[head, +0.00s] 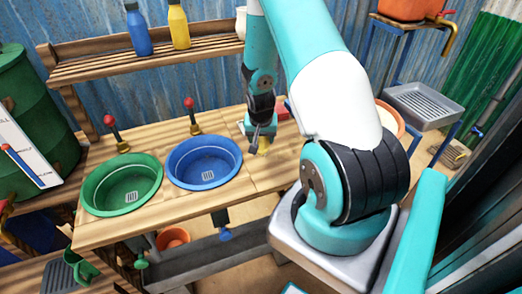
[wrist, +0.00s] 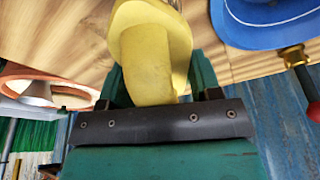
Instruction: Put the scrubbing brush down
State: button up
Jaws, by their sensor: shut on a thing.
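My gripper (head: 261,132) is low over the wooden counter, just right of the blue basin. In the wrist view the jaws (wrist: 158,84) are shut on a yellow thing with a rounded, wider end, which I take to be the scrubbing brush (wrist: 150,58). Only a small yellow part of the brush (head: 264,151) shows below the gripper in the head view. The wooden counter (wrist: 60,35) lies behind the brush in the wrist view. I cannot tell whether the brush touches it. No bristles are visible.
A green basin (head: 97,196) and the blue basin (head: 205,178) are set in the counter (head: 250,181), with red-knobbed taps behind. A terracotta bowl (head: 398,117) stands to the right, partly behind my arm. A slatted shelf (head: 150,65) holds bottles.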

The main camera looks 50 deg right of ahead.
jog(key=shift+f+p, duration=0.4)
jog(key=shift+f, duration=2.9)
jog(key=shift+f, duration=0.25)
jog(key=o, duration=1)
jog(key=shift+r, duration=0.1)
jog(key=shift+o, duration=0.2)
jog(key=shift+r, duration=0.1)
